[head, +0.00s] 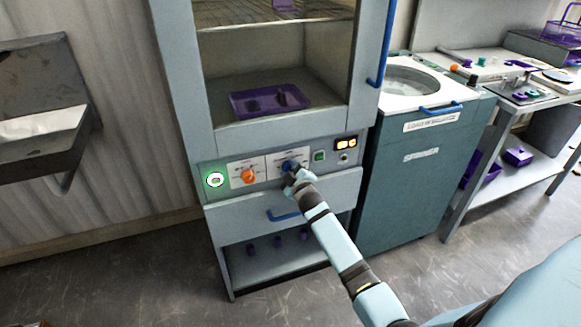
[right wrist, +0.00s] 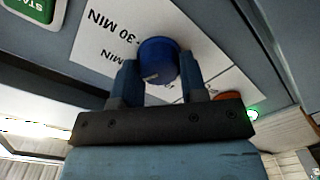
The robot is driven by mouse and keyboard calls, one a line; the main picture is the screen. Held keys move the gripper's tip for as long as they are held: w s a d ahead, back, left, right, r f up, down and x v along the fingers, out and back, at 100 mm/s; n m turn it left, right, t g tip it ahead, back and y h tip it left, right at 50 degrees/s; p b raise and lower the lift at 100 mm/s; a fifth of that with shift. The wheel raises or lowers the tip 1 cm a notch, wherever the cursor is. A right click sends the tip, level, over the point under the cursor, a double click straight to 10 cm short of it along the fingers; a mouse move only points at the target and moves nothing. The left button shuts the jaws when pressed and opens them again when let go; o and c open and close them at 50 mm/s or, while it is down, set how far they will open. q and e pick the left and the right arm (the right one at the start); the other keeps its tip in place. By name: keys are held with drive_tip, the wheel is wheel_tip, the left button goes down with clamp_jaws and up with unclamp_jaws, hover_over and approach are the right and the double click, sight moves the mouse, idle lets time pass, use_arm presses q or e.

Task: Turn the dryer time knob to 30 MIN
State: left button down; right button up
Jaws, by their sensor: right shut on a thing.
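The dryer (head: 228,200) is a grey cabinet with a control panel below its glass window. The blue knob (head: 288,164) sits on a white label plate on this panel. My right gripper (head: 293,177) is at the blue knob, shut on it. In the right wrist view the blue knob (right wrist: 158,60) is between the two fingers. Its white label (right wrist: 110,40) reads "30 MIN" beside it, with another partly hidden "MIN" mark. My left gripper is not in view.
An orange knob (head: 248,175) and a green-lit round button (head: 215,180) are left of the blue knob. A green square button (head: 319,155) and lit display (head: 346,143) are right. A blue drawer handle (head: 283,215) lies below. A teal machine (head: 410,185) stands right.

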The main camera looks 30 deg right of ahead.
drive_tip(key=m+p, duration=0.2)
drive_tip(key=m, duration=0.1)
drive_tip(key=shift+r+m, duration=0.15)
drive_tip(key=shift+m, duration=0.15)
drive_tip(key=m+p, duration=0.1)
drive_tip(key=m, duration=0.1)
drive_tip(key=shift+m, duration=0.4)
drive_tip(key=shift+d+m+p, duration=0.1)
drive_tip(key=shift+m+p, duration=0.4)
drive_tip(key=shift+m, duration=0.4)
drive_tip(key=m, duration=0.2)
drive_tip(key=shift+m+p, duration=0.4)
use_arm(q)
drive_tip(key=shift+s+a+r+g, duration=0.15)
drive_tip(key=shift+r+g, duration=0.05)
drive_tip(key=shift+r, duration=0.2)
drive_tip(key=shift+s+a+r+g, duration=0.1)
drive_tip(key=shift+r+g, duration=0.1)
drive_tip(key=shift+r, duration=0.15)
use_arm(e)
drive_tip(key=shift+d+m, duration=0.1)
drive_tip(key=shift+m, duration=0.7)
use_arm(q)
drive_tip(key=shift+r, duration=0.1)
use_arm(e)
drive_tip(key=o, duration=0.9)
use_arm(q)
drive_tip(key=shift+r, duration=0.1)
